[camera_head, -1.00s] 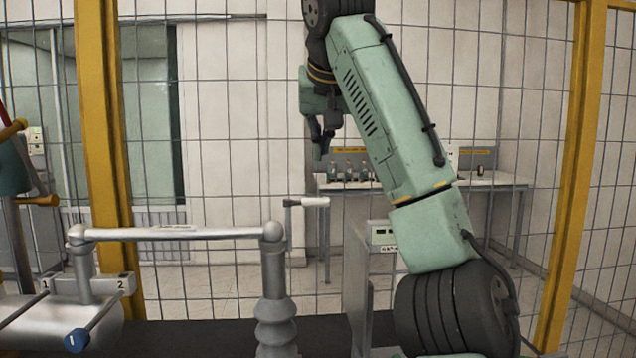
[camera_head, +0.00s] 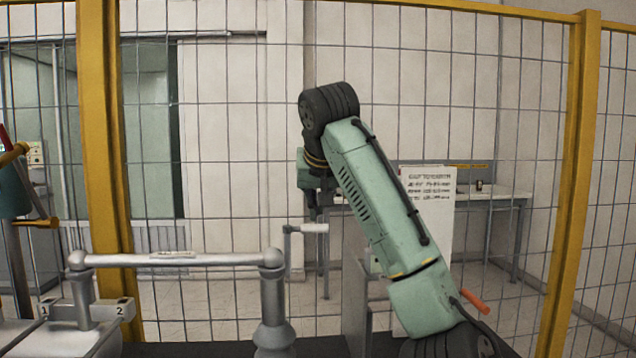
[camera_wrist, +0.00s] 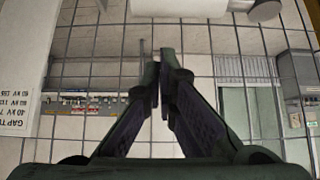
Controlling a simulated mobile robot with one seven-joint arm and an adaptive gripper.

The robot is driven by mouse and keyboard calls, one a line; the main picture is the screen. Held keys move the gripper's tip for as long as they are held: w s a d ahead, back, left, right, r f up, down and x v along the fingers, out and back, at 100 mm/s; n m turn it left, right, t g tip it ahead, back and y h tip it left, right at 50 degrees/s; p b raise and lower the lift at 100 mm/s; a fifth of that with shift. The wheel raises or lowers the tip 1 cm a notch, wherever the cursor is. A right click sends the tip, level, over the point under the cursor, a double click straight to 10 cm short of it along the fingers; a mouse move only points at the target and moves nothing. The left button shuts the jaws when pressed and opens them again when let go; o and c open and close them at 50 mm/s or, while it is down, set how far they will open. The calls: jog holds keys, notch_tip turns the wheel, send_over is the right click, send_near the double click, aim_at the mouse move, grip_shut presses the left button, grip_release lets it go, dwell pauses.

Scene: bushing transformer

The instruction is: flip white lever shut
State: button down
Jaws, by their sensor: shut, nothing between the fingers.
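The white lever (camera_head: 315,228) is a short white handle sticking out sideways to the right from a grey upright bracket, near the middle of the head view. My gripper (camera_head: 322,198) is just above it in that picture, dark and small, partly hidden by my arm; I cannot tell how far apart they are in depth. In the wrist view my gripper (camera_wrist: 160,75) has its two dark fingers together at the tips, with nothing between them.
A grey horizontal bar (camera_head: 175,259) on posts stands at the left. A printed white card (camera_head: 432,210) and an orange handle (camera_head: 475,301) are at the right, by my arm. A wire fence with yellow posts (camera_head: 567,190) stands behind, with a table (camera_head: 495,196) beyond it.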

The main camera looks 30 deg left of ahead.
aim_at(305, 229)
jog(key=shift+s+d+f, duration=0.1)
jog(key=shift+s+d, duration=0.45)
jog(key=shift+s, duration=0.15)
jog(key=shift+s+d+f, duration=0.1)
jog(key=shift+s+d, duration=0.4)
jog(key=shift+s, duration=0.2)
jog(key=shift+r, duration=0.1)
